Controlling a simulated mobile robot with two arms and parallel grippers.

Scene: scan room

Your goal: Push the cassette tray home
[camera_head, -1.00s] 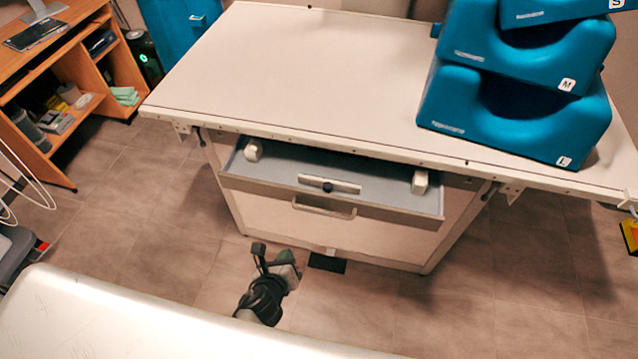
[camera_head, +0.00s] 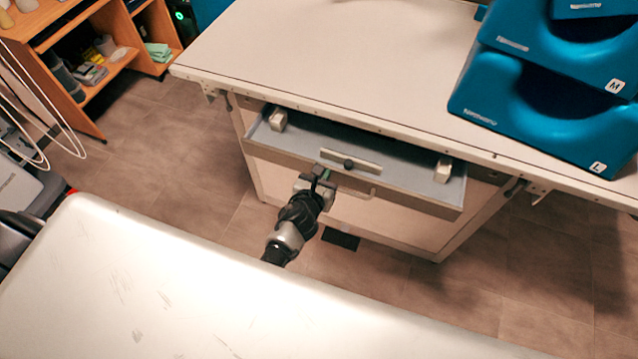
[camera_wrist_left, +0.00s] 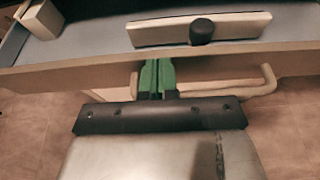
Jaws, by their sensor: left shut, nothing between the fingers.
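The cassette tray (camera_head: 405,181) is a grey drawer-like tray standing out from under the table top. It has white blocks at both ends, a pale bar with a dark knob (camera_head: 348,164) in the middle, and a handle on its front. My left gripper (camera_head: 323,174) is shut and empty at the tray's front edge, near the handle. In the left wrist view its green fingertips (camera_wrist_left: 157,75) lie together just under the front edge, beside the left end of the handle (camera_wrist_left: 255,90). I cannot tell whether they touch the tray. My right gripper is not in view.
The white table top (camera_head: 350,60) overhangs the tray. Blue foam cushions (camera_head: 540,105) are stacked on its right. A pale, scratched surface (camera_head: 150,280) fills the lower left foreground. An orange shelf unit (camera_head: 90,50) stands at the far left. Floor is clear right of the cabinet.

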